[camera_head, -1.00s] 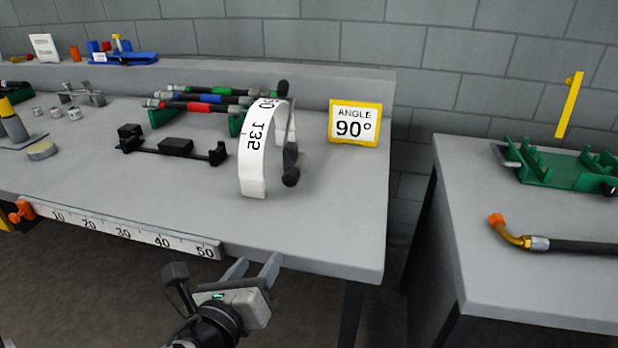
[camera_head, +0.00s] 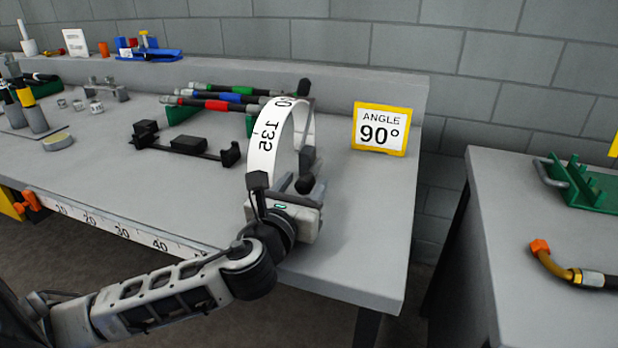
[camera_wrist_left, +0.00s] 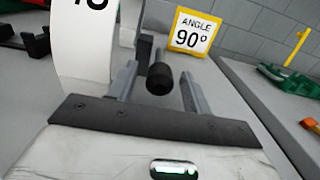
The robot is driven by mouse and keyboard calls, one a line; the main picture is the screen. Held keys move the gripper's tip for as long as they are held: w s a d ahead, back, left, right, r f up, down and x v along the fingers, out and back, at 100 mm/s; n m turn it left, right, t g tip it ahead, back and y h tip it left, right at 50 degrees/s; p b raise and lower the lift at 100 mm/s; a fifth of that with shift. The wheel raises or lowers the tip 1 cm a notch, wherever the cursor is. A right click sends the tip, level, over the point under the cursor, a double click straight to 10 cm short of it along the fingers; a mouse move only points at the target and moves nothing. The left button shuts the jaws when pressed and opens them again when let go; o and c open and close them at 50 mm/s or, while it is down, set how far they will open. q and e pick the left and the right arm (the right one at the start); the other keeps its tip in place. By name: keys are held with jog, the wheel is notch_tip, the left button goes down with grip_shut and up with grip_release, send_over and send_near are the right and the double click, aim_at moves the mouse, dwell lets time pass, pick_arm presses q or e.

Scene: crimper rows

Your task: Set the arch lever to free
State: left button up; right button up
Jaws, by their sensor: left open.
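The white arch (camera_head: 263,147) with printed angle numbers stands on the bench, left of the yellow-framed "ANGLE 90°" sign (camera_head: 381,130). Its lever has a black knob (camera_head: 304,184) low on the arch's right side; the knob also shows in the left wrist view (camera_wrist_left: 160,79). My left gripper (camera_head: 313,180) is open in front of the arch. In the left wrist view its two fingers (camera_wrist_left: 159,88) stand on either side of the knob, with gaps visible on both sides. The gripper body hides the arch's near foot in the head view. My right gripper is not in view.
A black fixture (camera_head: 188,146) lies left of the arch, with hoses (camera_head: 230,98) racked behind. A ruler strip (camera_head: 110,225) runs along the front edge. A second bench (camera_head: 510,215) at right holds a green cradle (camera_head: 592,186) and a hose with an orange cap (camera_head: 540,246).

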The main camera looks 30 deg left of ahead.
aim_at(312, 173)
pick_arm(q)
jog(key=shift+x, duration=1.8)
